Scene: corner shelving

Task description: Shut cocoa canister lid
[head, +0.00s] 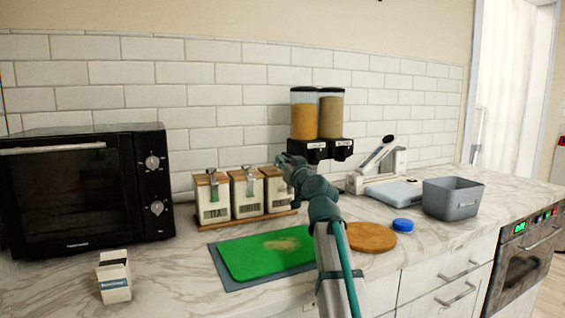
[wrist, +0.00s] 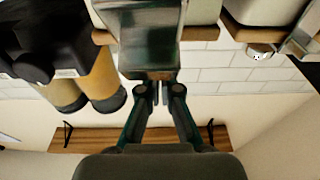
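Three white canisters with wooden lids and metal clasps stand in a row in the head view. The left one (head: 212,200) reads TEA and the middle one (head: 247,195) seems to read COFFEE. My gripper (head: 284,161) is at this right canister's top. In the wrist view my gripper's fingertips (wrist: 162,89) are nearly together, at the edge of a broad metal clasp (wrist: 152,45) in front of a wooden lid (wrist: 204,33). Whether they touch it is unclear.
A twin dispenser (head: 318,120) stands just right of the canisters, close to my gripper. A black oven (head: 75,195) is at left.

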